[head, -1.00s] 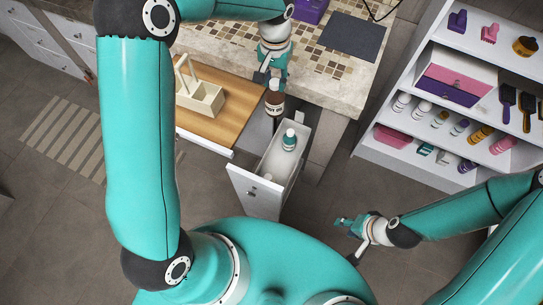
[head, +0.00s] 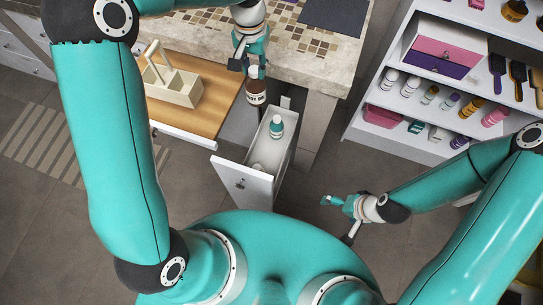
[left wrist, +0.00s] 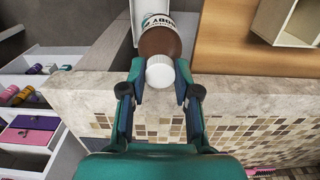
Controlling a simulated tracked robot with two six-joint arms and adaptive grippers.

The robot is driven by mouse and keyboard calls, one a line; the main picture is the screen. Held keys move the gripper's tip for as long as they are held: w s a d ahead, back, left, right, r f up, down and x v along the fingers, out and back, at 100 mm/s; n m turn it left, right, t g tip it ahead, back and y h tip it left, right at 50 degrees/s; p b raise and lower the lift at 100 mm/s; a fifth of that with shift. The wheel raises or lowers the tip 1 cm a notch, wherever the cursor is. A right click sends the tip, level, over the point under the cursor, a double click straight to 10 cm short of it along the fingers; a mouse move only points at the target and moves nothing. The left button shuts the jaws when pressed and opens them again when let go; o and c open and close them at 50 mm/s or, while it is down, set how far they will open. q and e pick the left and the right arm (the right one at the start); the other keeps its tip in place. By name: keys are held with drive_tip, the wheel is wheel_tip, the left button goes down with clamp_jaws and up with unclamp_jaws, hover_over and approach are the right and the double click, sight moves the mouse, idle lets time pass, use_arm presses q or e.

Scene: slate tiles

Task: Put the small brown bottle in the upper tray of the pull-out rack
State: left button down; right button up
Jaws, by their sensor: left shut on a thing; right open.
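The small brown bottle (head: 256,94) has a white cap and a pale label. My left gripper (head: 249,72) is shut on it near its top and holds it upright, above and behind the far end of the pull-out rack. In the left wrist view the bottle (left wrist: 158,42) sits between the two fingers (left wrist: 160,80). The pull-out rack (head: 243,182) is slid open with a white front panel. A teal bottle with a white cap (head: 277,128) stands in its tray. The lower part of the rack is hidden. My right gripper (head: 343,218) is open and empty over the floor.
A tiled stone counter (head: 313,68) lies behind the rack. A wooden board (head: 213,107) with a cream divided caddy (head: 177,88) is to the left. A white shelf unit (head: 403,112) with bottles, boxes and brushes stands at the right.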

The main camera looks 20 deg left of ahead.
use_arm(q)
drive_tip(key=s+d+f+m+b, duration=0.1)
drive_tip(key=s+f+b, duration=0.1)
drive_tip(key=f+b, duration=0.7)
drive_tip(key=s+d+f+b, duration=0.1)
drive_tip(key=s+f+b, duration=0.1)
drive_tip(key=f+b, duration=0.7)
drive_tip(key=s+d+f+m+b, duration=0.1)
drive_tip(key=s+f+b, duration=0.1)
drive_tip(key=f+b, duration=0.7)
wheel_tip(320, 180, down, 8)
drive_tip(key=shift+s+d+f+m, duration=0.1)
drive_tip(key=shift+s+d+m, duration=0.2)
drive_tip(key=shift+s, duration=0.05)
drive_tip(key=shift+b, duration=0.3)
drive_tip(key=c, duration=1.3)
unclamp_jaws()
drive_tip(key=shift+f, duration=0.15)
drive_tip(key=o, duration=0.5)
drive_tip(key=shift+c, duration=0.2)
